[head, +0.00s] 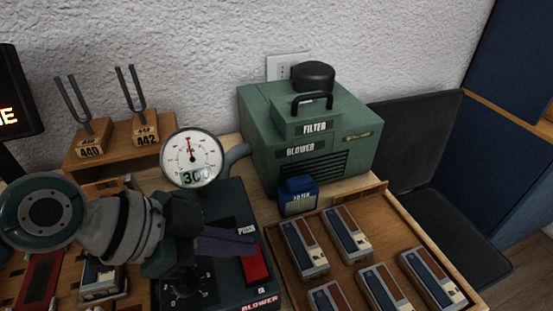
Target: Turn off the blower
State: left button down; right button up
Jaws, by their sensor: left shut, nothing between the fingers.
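The green blower (360,150) stands on the table by the wall, with "BLOWER" and "FILTER" labels. A dark control box (232,207) stands in front of it, with a red switch (256,267) near its right edge, "PUSH" above it and "BLOWER" below. A round gauge (192,157) and a black knob (188,284) belong to this box. My left gripper (249,244) is shut and empty, its purple fingers pointing right over the box, just above the red switch in the picture. I cannot tell whether the tips touch it. My right gripper is out of view.
A wooden tray (378,197) with several small blocks lies at the right. A small blue filter piece (298,196) stands between tray and blower. Tuning forks on a wooden stand (117,148) are at the back left. A dark chair (425,140) is beyond the table.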

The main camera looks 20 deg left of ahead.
pick_arm(q)
jog(key=shift+w+f, duration=0.1)
jog(key=shift+f, duration=0.45)
jog(key=shift+a+f+b, duration=0.1)
jog(key=shift+f+b, duration=0.3)
jog(key=shift+b, duration=0.2)
jog(key=shift+w+a, duration=0.1)
jog(key=shift+s+d+r+p, duration=0.2)
jog(key=shift+s+d+p, duration=0.1)
jog(key=shift+s+p, duration=0.2)
jog(key=shift+s+d, duration=0.25)
